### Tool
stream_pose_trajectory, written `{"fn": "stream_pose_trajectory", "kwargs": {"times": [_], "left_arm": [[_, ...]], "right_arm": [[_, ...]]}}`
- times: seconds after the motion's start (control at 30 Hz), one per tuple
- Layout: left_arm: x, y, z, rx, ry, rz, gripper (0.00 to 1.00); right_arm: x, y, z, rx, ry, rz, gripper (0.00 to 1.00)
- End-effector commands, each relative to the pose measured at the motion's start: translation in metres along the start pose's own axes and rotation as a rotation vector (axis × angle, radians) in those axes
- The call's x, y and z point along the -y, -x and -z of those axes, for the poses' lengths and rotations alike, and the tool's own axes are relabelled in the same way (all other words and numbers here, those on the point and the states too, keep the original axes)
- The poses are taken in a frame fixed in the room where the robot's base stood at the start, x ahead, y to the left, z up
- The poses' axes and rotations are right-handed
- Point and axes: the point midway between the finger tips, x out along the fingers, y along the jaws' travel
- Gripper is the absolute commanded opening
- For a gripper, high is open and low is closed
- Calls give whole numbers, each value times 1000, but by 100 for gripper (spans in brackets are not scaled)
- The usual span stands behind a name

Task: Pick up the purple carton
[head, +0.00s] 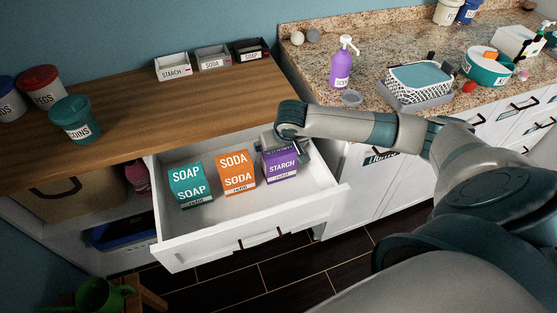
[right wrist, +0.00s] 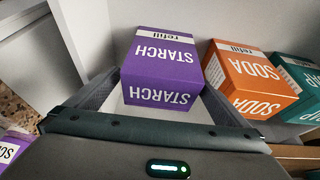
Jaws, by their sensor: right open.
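The purple carton (head: 281,166), labelled STARCH refill, stands in the open white drawer (head: 205,231) in the head view, at the right of a row of three cartons. In the right wrist view the purple carton (right wrist: 161,70) is upside down in the picture, in front of my gripper. My right gripper (head: 283,144) is at the carton's top and back side in the head view. In the right wrist view my right gripper (right wrist: 158,104) is open, with its fingers to either side of the carton's near end. I cannot tell whether they touch it. My left gripper is not in view.
An orange soda carton (head: 236,172) stands close beside the purple one, and a teal soap carton (head: 190,184) is farther left. The wooden counter (head: 150,110) overhangs the drawer's back. Small labelled bins, including starch (head: 173,68), sit on it. Free drawer floor lies right of the purple carton.

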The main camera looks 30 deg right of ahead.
Motion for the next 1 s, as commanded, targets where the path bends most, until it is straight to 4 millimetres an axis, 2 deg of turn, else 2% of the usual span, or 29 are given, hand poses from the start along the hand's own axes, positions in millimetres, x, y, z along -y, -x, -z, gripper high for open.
{"fn": "stream_pose_trajectory", "kwargs": {"times": [0.37,0.47,0.63,1.0], "left_arm": [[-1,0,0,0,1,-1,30],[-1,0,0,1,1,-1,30],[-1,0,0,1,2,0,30],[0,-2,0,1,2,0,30]], "right_arm": [[0,0,0,0,0,0,100],[0,0,0,0,0,0,81],[0,0,0,0,0,0,41],[0,5,3,-3,-1,0,41]]}}
